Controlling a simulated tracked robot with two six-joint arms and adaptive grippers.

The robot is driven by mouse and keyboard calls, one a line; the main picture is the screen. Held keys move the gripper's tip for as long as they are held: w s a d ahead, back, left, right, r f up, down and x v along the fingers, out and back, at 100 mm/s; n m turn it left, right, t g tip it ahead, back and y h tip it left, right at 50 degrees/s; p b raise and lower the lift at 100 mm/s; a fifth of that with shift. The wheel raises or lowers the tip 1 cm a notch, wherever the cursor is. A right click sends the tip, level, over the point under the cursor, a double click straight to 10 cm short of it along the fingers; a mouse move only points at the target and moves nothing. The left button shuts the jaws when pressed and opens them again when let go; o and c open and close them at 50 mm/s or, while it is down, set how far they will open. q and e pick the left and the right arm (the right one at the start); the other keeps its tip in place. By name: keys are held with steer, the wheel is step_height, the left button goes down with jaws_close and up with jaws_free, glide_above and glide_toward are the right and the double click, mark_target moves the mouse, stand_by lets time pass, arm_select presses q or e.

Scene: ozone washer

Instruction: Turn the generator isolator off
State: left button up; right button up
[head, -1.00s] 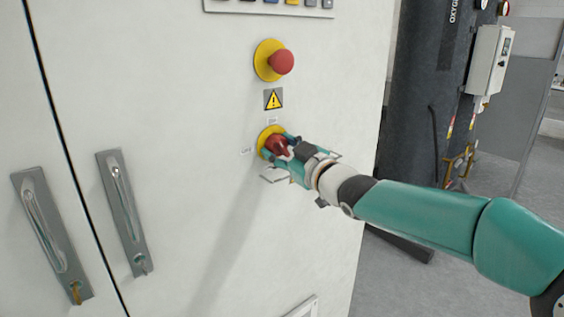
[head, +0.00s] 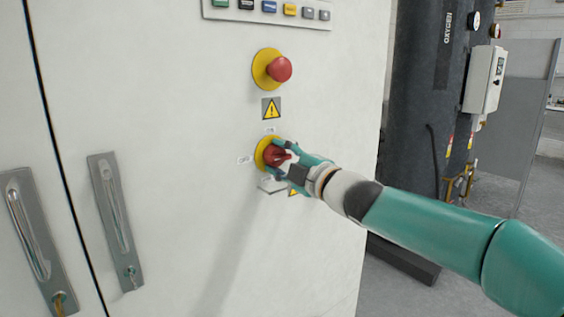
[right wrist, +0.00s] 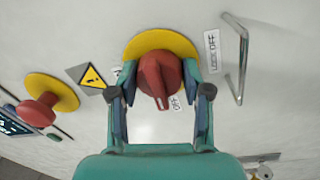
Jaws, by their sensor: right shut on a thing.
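The isolator is a red rotary knob (head: 274,156) on a yellow round plate, low on the white cabinet front. An ON label (head: 270,130) is above it and an OFF label (head: 244,160) to its left. My right gripper (head: 283,158) is at the knob, coming from the right. In the right wrist view the knob (right wrist: 158,80) sits between the two fingers of my right gripper (right wrist: 160,98), which are shut on it. Its raised ridge runs roughly up and down there, toward a small label (right wrist: 175,103). My left gripper is not in view.
A red mushroom button (head: 279,69) on a yellow plate and a warning sign (head: 271,108) are above the knob. A row of buttons (head: 269,7) is at the top. Door handles (head: 116,220) are at left. A dark tank (head: 415,100) stands at right.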

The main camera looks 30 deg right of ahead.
steer(key=shift+a+f+n, duration=0.1)
steer(key=shift+f+n, duration=0.15)
steer(key=shift+n, duration=0.45)
steer(key=o, duration=1.2)
steer(key=shift+c, duration=0.2)
steer(key=shift+r, duration=0.1)
steer(key=shift+s, duration=0.3)
steer(key=s+d, duration=0.1)
steer(key=s, duration=1)
steer(key=shift+s+f, duration=0.15)
steer(key=shift+f, duration=0.3)
